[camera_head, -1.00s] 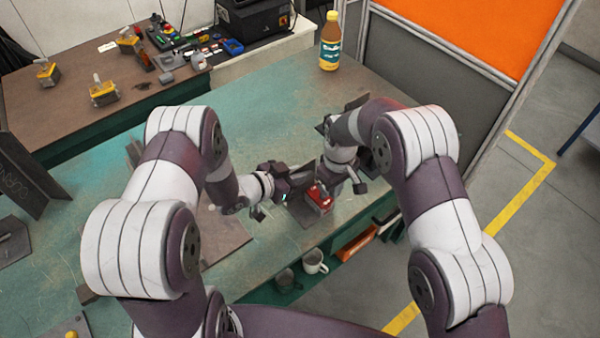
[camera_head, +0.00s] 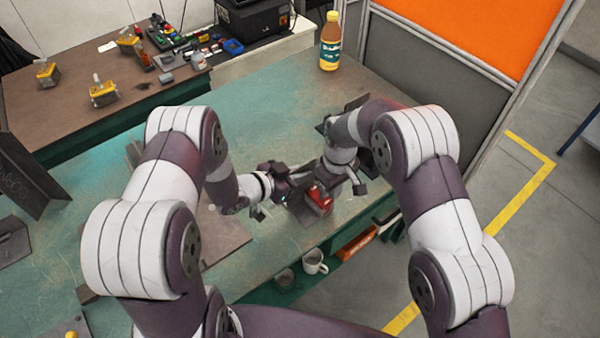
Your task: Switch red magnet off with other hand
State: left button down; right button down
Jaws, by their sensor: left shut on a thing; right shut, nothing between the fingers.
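The red magnet (camera_head: 321,200) is near the front edge of the green table, between my two grippers. It looks tilted, and a dark grey plate (camera_head: 301,212) shows just to its left and below. My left gripper (camera_head: 294,182) comes in from the left and is shut, seemingly on the red magnet; the contact is small and partly hidden. My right gripper (camera_head: 331,182) is shut and empty, close above and right of the magnet. I cannot tell whether it touches the magnet, and the magnet's switch is too small to make out.
A juice bottle (camera_head: 330,42) stands at the table's far edge. Two mugs, one white (camera_head: 315,262), sit on a shelf below the front edge. Yellow clamps or magnets (camera_head: 103,94) and small parts lie on the brown bench at back left.

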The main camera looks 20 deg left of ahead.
jog(key=shift+s+a, duration=0.3)
jog(key=shift+s, duration=0.55)
dwell(1.5)
jog(key=shift+s+a, duration=0.45)
jog(key=shift+a, duration=0.4)
dwell(2.1)
jog(key=shift+d, duration=0.1)
notch_tip(320, 180, up, 7)
jog(key=shift+s+d, duration=0.2)
jog(key=shift+d, duration=0.05)
dwell(0.6)
dwell(0.6)
